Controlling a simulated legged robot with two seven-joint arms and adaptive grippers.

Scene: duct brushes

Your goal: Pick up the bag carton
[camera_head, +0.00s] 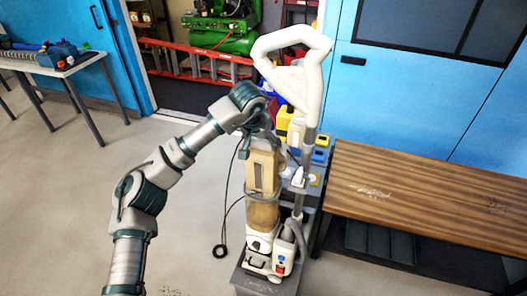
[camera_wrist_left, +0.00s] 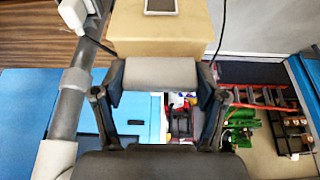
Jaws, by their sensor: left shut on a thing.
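The bag carton (camera_head: 263,171) is a tall tan box with a dark label, in front of the upright vacuum cleaner in the head view. In the left wrist view the carton (camera_wrist_left: 190,33) fills the top middle. My left gripper (camera_head: 262,134) is at the carton's upper end, its fingers partly hidden in the head view. In the left wrist view the left gripper (camera_wrist_left: 162,84) has its two fingers on either side of a pale grey end piece next to the carton. I cannot tell whether the carton touches what is below it. My right gripper is not in view.
The vacuum's white handle (camera_head: 312,84) and pole rise close to the right of the carton. A brown wooden table (camera_head: 420,197) stands to the right. A dark cable (camera_head: 228,200) hangs at the left, over open floor. A red ladder (camera_head: 190,62) lies behind.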

